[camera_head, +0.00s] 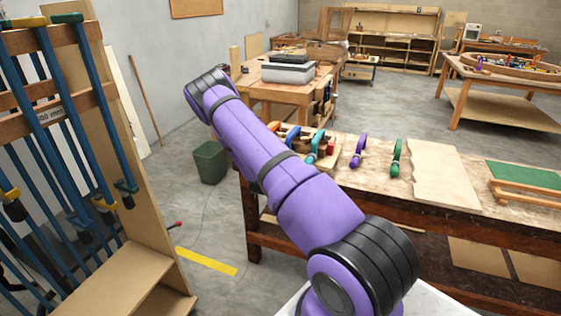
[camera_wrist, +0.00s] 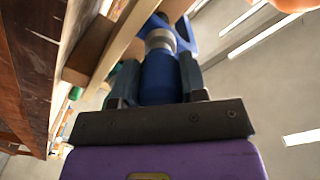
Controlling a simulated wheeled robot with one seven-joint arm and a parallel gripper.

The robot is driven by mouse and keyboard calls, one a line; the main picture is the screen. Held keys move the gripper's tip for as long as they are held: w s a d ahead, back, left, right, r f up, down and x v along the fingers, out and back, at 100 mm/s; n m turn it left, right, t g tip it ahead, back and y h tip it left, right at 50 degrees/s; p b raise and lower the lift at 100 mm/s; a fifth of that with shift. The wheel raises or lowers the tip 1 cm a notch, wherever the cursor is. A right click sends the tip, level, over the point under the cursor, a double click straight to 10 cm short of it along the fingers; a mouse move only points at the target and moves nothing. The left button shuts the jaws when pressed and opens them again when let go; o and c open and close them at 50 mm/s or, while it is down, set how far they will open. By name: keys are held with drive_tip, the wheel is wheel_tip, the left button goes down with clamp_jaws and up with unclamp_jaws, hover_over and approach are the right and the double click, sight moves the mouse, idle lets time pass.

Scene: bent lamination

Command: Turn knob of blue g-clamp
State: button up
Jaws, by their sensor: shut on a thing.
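In the wrist view, the blue g-clamp shows its blue knob (camera_wrist: 158,78) close in front of me, with a grey metal collar beyond it and part of the blue frame (camera_wrist: 183,32) further up. My gripper (camera_wrist: 157,84) has its two dark fingers on either side of the knob and is shut on it. In the head view, a blue clamp (camera_head: 293,137) stands among other clamps at the bench's left end. My purple arm crosses in front of that end, and my gripper is hidden there.
The workbench (camera_head: 345,178) also carries teal (camera_head: 315,146), purple (camera_head: 358,151) and green (camera_head: 396,158) clamps and a pale board (camera_head: 435,172). A clamp rack (camera_head: 65,110) stands at the left. Open floor and a green bin (camera_head: 210,162) lie between.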

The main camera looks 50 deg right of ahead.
drive_tip(key=m, duration=0.3)
drive_tip(key=shift+d+r+m, duration=0.15)
drive_tip(key=shift+m, duration=0.25)
drive_tip(key=m, duration=0.3)
drive_tip(key=shift+m, duration=0.3)
drive_tip(key=m, duration=0.3)
drive_tip(key=shift+m, duration=0.4)
drive_tip(key=m, duration=0.3)
drive_tip(key=shift+r+m, duration=0.1)
drive_tip(key=shift+m, duration=0.2)
drive_tip(key=m, duration=0.3)
drive_tip(key=shift+m, duration=0.3)
drive_tip(key=m, duration=0.3)
drive_tip(key=shift+s+m, duration=0.1)
drive_tip(key=shift+m, duration=0.2)
drive_tip(key=m, duration=0.4)
drive_tip(key=shift+m, duration=1.6)
